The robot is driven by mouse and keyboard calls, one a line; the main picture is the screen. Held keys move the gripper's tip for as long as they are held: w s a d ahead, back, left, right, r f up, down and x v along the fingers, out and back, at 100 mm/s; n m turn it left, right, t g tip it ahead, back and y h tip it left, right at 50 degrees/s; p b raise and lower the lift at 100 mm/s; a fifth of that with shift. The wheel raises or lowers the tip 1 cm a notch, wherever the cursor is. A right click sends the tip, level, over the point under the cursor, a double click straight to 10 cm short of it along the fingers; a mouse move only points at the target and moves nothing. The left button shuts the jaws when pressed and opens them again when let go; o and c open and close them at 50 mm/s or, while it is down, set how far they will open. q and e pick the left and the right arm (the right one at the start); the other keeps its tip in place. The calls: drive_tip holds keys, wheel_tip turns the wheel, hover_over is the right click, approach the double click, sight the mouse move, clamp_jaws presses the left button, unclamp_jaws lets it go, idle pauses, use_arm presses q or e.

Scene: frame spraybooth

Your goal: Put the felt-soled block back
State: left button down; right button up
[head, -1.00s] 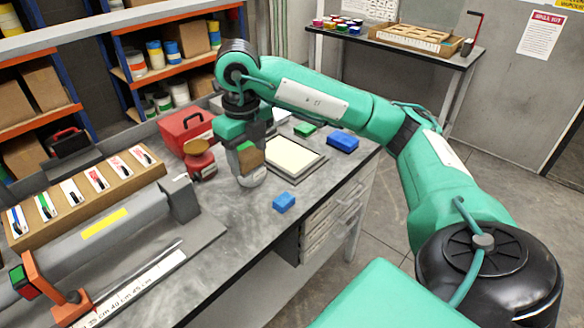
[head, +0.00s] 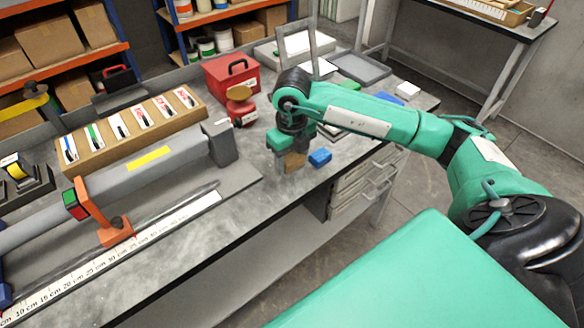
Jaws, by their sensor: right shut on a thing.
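My right gripper (head: 290,158) points down over the grey workbench (head: 262,208), right of the middle of the bench. It is shut on a small tan block (head: 295,161), which is partly covered by the fingers. I cannot make out a felt sole on it, nor tell whether it touches the bench. My left gripper is not in view.
A red toolbox (head: 231,76) and a red device with a tan top (head: 241,108) stand behind the gripper. A grey tray (head: 360,69) lies at the back right. A long grey beam (head: 120,172) and a wooden card rack (head: 128,132) fill the left. The front bench top is clear.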

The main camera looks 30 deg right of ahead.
sight(292, 179)
wheel_tip(292, 179, down, 3)
drive_tip(key=shift+f, duration=0.65)
drive_tip(key=shift+f, duration=0.1)
